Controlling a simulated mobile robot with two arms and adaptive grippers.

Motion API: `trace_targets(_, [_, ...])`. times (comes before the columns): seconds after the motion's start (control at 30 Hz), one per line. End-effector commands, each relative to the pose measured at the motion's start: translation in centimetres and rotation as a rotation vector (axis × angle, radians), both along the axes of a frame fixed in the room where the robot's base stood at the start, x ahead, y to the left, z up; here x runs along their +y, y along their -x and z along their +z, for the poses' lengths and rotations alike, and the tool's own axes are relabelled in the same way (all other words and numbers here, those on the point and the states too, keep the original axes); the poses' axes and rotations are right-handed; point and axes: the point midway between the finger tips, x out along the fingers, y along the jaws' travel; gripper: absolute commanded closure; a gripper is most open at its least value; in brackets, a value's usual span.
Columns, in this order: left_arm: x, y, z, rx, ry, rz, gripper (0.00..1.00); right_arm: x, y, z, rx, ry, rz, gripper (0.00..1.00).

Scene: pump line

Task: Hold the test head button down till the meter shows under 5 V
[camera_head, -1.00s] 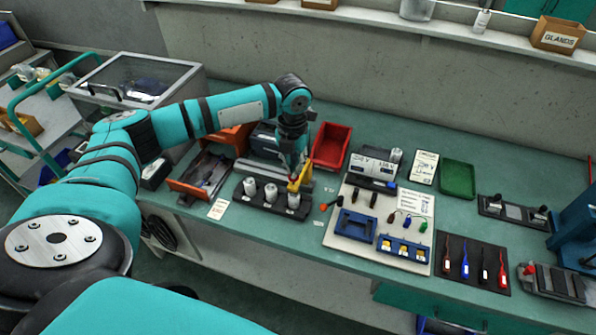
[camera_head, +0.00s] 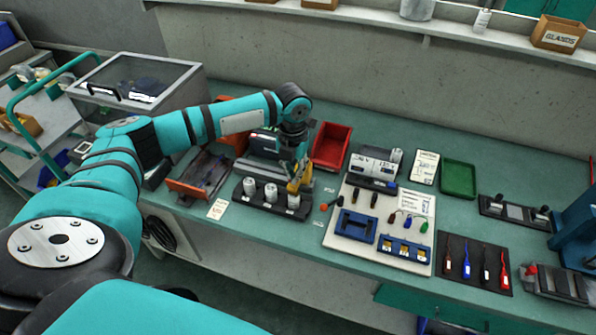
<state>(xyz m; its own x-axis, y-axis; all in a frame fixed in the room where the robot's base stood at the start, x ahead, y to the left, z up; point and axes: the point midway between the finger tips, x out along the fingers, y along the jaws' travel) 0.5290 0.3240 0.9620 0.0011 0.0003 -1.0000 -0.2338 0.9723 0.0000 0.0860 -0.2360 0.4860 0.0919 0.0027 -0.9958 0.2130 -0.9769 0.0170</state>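My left gripper (camera_head: 299,186) points down at the right end of the dark block with white cylinders (camera_head: 271,193). A yellow piece (camera_head: 305,179) shows at its fingertips; I cannot tell whether the fingers hold it, touch it or stand in front of it. The finger gap is too small to read. A grey-white box with display windows (camera_head: 372,168), perhaps the meter, stands right of the gripper; its digits are not legible. A dark unit (camera_head: 263,143) stands partly hidden behind my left arm. I cannot make out the test head button. My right gripper is out of view.
A red bin (camera_head: 331,146) stands behind the gripper, and an orange tray (camera_head: 202,178) lies to the left. A white board with blue holders (camera_head: 344,248), a green tray (camera_head: 458,179) and a dark mat with tools (camera_head: 475,281) lie right. The bench's front strip is mostly clear.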

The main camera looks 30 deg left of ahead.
Motion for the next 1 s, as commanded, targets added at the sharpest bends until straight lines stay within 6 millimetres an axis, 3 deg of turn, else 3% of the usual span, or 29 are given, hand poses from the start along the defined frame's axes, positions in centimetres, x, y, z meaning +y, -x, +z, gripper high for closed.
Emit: trace_targets(1.0, [-0.05,0.15,-0.25,0.005,0.000,-0.001,1.00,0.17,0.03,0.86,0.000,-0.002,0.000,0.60])
